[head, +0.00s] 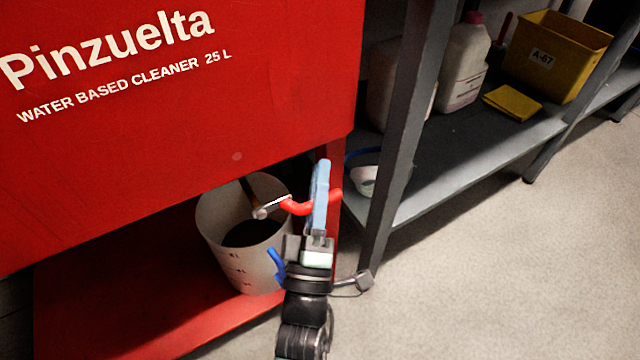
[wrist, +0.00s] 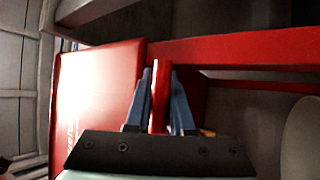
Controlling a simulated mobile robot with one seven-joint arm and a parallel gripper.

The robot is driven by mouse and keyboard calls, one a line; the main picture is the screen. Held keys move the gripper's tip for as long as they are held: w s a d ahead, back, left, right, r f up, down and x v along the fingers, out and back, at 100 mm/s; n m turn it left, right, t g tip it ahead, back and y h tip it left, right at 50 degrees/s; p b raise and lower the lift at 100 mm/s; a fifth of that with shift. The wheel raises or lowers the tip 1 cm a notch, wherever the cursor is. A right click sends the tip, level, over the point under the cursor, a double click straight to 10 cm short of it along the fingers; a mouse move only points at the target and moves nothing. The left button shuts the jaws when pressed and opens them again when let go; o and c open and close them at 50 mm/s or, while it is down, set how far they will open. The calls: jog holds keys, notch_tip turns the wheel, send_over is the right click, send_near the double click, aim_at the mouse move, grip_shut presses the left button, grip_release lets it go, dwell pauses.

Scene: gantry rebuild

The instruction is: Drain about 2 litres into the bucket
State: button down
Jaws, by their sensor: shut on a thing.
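The white bucket (head: 215,232) stands upright on a red shelf under the red cleaner tank (head: 180,110). Dark liquid (head: 252,233) shows inside it; its marks are too small to read surely. A metal tap (head: 262,211) with a red lever (head: 297,207) sits over the bucket's opening. My gripper (head: 320,185) has its blue fingers shut on the red lever, to the right of the bucket. In the wrist view the red lever (wrist: 159,95) stands between the two fingers of my gripper (wrist: 161,98). I cannot tell whether liquid is flowing.
A grey shelf rack (head: 480,155) stands at the right, its post (head: 395,140) close to my gripper. It holds a white jug (head: 462,65), a yellow bin (head: 560,60) and a yellow cloth (head: 512,102). The floor (head: 510,270) at the right is clear.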

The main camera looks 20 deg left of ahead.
jog(key=shift+r, duration=0.1)
jog(key=c, duration=0.8)
grip_release()
jog(key=p+v, duration=0.4)
jog(key=v, duration=0.9)
